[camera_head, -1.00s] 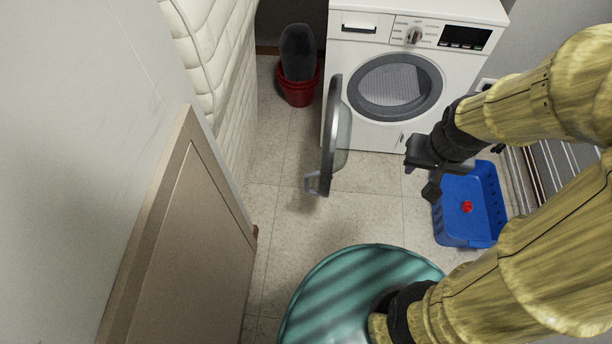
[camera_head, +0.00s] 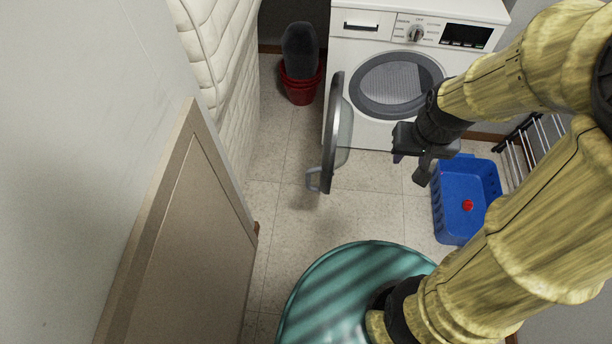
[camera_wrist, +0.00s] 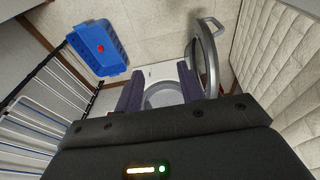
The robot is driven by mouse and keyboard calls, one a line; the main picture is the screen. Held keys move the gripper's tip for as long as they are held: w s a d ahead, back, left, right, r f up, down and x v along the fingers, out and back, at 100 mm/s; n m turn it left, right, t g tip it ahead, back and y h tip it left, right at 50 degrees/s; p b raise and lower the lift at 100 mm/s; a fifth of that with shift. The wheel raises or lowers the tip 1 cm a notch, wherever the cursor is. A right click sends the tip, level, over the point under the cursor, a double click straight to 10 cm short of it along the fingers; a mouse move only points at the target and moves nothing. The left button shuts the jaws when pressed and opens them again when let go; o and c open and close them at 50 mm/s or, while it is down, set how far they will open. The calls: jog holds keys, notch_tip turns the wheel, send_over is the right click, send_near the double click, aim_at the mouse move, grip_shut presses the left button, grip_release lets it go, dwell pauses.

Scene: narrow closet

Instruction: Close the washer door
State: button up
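The white washer (camera_head: 375,133) stands at the back in the head view. Its round door (camera_head: 336,130) is swung wide open to the left, with a grey rim and a handle (camera_head: 317,179) at its near edge. The round drum opening (camera_head: 397,85) is uncovered. My gripper (camera_head: 408,171) is to the right of the door, apart from it, in front of the washer. In the wrist view my gripper's two fingers (camera_wrist: 158,88) are spread apart with nothing between them. The door (camera_wrist: 206,60) and its handle (camera_wrist: 213,25) show to the right of the fingers.
A blue basket (camera_head: 449,215) with a red item (camera_head: 467,205) sits on the floor at right. A drying rack (camera_wrist: 45,85) stands at left in the wrist view. A red bucket (camera_head: 301,88) stands left of the washer. A padded wall (camera_head: 228,80) and a brown door panel (camera_head: 190,240) bound the left.

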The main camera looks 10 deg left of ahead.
jog(key=w+a+f+n+g+b, duration=0.1)
jog(key=w+a+f+n, duration=0.2)
jog(key=w+a, duration=0.35)
jog(key=n+g+h+b, duration=0.2)
jog(key=n+g, duration=0.1)
jog(key=n, duration=0.2)
send_over(308, 176)
jog(key=w+d, duration=0.3)
jog(key=w, duration=0.2)
jog(key=w+a+f+x, duration=0.1)
jog(key=w+a+x, duration=0.1)
jog(key=x, duration=0.9)
jog(key=s+a+f+n+h+b, duration=0.1)
jog(key=a+f+n+h, duration=0.1)
jog(key=a+f, duration=0.6)
jog(key=shift+a+n+g, duration=0.4)
jog(key=shift+n, duration=0.1)
jog(key=shift+f+b, duration=0.1)
jog(key=shift+b, duration=0.2)
jog(key=b+x, duration=0.1)
jog(key=x, duration=1.6)
jog(key=shift+f+b, duration=0.15)
jog(key=shift+b, duration=0.25)
